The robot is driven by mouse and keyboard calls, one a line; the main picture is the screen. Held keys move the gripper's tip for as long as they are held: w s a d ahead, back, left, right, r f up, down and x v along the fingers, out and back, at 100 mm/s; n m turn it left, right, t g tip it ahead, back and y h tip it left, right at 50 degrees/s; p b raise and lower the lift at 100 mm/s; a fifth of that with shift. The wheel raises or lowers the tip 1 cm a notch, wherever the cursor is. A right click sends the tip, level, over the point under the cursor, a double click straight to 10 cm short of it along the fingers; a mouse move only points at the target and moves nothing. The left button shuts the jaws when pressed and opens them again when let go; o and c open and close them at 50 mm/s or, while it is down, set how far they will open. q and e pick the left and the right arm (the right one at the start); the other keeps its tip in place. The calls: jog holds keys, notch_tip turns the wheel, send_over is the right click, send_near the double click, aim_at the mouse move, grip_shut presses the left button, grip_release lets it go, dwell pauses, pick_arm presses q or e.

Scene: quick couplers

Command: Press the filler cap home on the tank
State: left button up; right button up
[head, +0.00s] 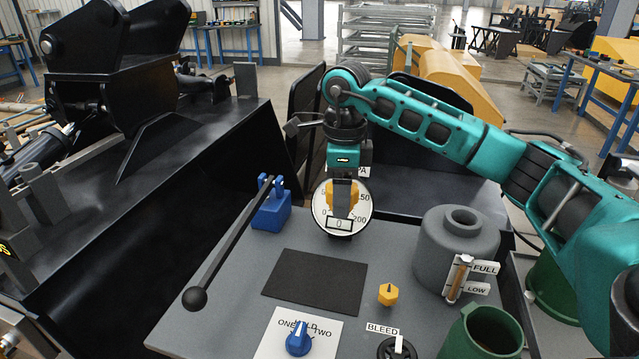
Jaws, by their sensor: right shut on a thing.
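The grey tank (440,250) stands at the right of the grey bench, with an open round neck (462,219) on top. No cap sits on the neck. My right gripper (341,208) points down in front of the round gauge, left of the tank and apart from it. It is shut on a yellow piece (329,196), which looks like the filler cap. The fingers hide much of this piece, so its exact shape and tilt cannot be told. My left gripper is not in view.
The gauge (320,219) stands behind my right gripper. A long black lever (230,240) rises from a blue block (271,212). A yellow hex knob (388,294), blue selector (298,340) and green container (484,330) occupy the front. The dark mat (315,282) is bare.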

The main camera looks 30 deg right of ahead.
jog(key=s+d+r+m+p, duration=0.1)
jog(key=s+d+m, duration=0.1)
jog(key=s+d, duration=0.4)
jog(key=s+d+r+m+p, duration=0.2)
jog(key=s+d, duration=0.5)
jog(key=d, duration=0.7)
jog(key=shift+d+r+m, duration=0.3)
jog(key=shift+d+m, duration=0.1)
notch_tip(320, 180, down, 6)
jog(key=b, duration=0.4)
jog(key=shift+r, duration=0.1)
jog(key=shift+f, duration=0.95)
dwell(0.6)
